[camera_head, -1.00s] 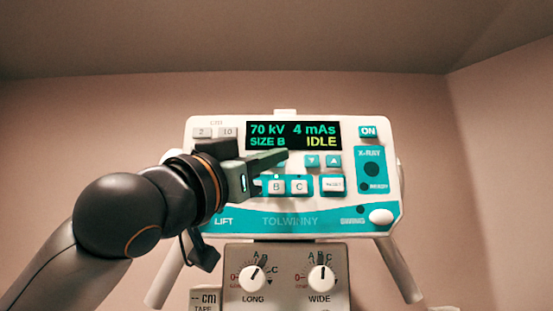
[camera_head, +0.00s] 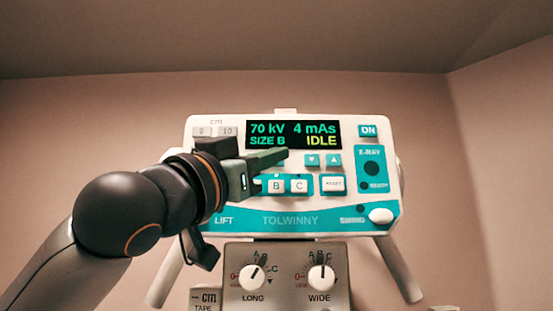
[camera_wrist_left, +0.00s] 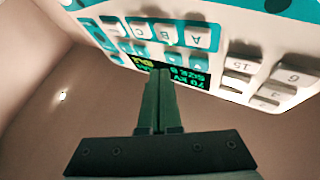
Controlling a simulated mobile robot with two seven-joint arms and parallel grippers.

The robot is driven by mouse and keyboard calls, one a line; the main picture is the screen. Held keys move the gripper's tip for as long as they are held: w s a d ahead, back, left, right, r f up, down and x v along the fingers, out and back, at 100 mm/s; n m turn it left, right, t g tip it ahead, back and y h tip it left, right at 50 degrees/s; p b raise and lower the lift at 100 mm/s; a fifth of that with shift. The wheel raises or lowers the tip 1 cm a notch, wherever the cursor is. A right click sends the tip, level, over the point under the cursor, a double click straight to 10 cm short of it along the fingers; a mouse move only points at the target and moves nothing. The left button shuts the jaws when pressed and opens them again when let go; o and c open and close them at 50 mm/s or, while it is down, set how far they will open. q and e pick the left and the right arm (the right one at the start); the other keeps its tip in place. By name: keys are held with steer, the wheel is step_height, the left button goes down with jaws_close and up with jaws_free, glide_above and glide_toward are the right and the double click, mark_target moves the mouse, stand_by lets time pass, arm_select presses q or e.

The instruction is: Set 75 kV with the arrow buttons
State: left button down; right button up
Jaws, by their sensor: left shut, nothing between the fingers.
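The control panel (camera_head: 240,220) is white and teal. Its display (camera_head: 320,128) reads 70 kV, 4 mAs, SIZE B, IDLE. My left gripper (camera_head: 285,154) is shut and empty, its fingertips in front of the panel just below the display. A down arrow button (camera_head: 311,160) and an up arrow button (camera_head: 334,160) show right of the fingertips, under the mAs reading. The fingers mostly hide the buttons under the kV reading. In the left wrist view, the shut fingers (camera_wrist_left: 160,73) overlap the display (camera_wrist_left: 190,77), which appears upside down. I cannot tell whether they touch a button. My right gripper is not in view.
The B button (camera_head: 276,185), C button (camera_head: 299,185) and RESET button (camera_head: 333,184) lie below the arrows. The ON button (camera_head: 368,131) is at upper right. LONG (camera_head: 253,276) and WIDE (camera_head: 321,277) knobs sit on a lower box. The space right of the panel is free.

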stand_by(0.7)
arm_select(q)
steer(key=shift+w+p, duration=0.3)
steer(key=shift+w, duration=0.15)
steer(key=shift+w+p, duration=0.3)
steer(key=shift+w, duration=0.1)
stand_by(0.4)
stand_by(0.4)
steer(key=shift+s+b, duration=0.4)
steer(key=shift+s, duration=0.45)
steer(key=s+b, duration=0.2)
steer(key=s, duration=0.3)
